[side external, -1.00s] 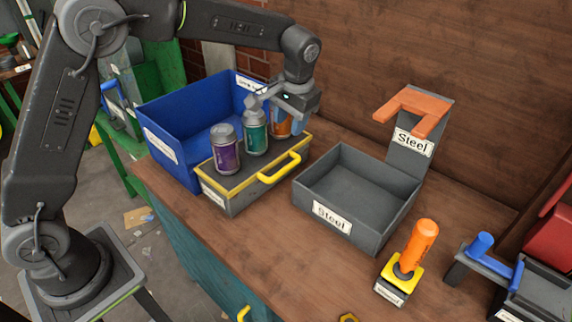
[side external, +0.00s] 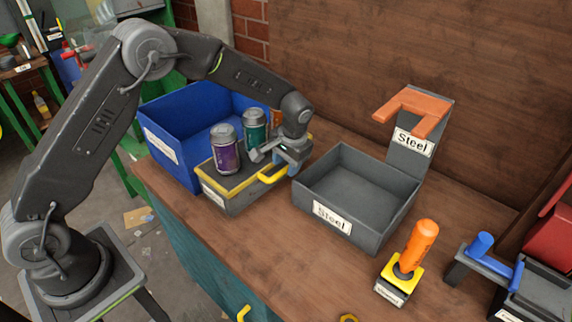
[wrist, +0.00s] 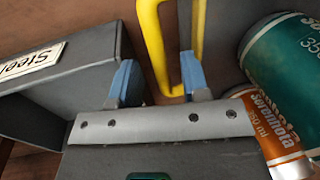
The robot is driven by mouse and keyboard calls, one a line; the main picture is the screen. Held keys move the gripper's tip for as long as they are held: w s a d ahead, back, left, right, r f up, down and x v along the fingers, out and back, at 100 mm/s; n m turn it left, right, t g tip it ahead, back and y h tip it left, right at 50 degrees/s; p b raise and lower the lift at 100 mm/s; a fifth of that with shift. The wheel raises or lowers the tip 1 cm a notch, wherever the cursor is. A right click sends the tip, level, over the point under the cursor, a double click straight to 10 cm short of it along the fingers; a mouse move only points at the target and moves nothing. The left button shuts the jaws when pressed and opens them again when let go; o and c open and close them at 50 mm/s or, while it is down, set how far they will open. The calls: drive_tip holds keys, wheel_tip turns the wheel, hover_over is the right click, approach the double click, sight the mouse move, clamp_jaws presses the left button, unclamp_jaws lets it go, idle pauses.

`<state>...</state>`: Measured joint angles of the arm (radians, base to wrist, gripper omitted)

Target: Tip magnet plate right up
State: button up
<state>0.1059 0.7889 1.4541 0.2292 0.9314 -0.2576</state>
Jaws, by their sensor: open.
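The magnet plate (side external: 238,184) is the dark top, edged in yellow, of a grey box on the bench, and it lies about level. Its yellow handle (side external: 270,180) sticks out on the right side. My gripper (side external: 272,160) is low at this handle, open. In the wrist view, the handle's long bar (wrist: 155,50) passes between the two blue-grey fingers (wrist: 157,82), and the right finger appears inside the handle loop. I cannot tell whether either finger touches it. A purple can (side external: 225,150), a teal can (side external: 256,131) and an orange can (wrist: 272,135) stand on the plate.
A blue bin (side external: 168,135) stands behind the plate at left. A grey bin labelled Steel (side external: 345,222) stands close on the right, with an orange magnet-shaped sign behind it. An orange-handled tool (side external: 420,250) stands farther right. Bare bench lies in front.

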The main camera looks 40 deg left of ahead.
drive_tip(key=shift+a+f, duration=0.1)
drive_tip(key=shift+f, duration=0.35)
clamp_jaws()
idle(0.3)
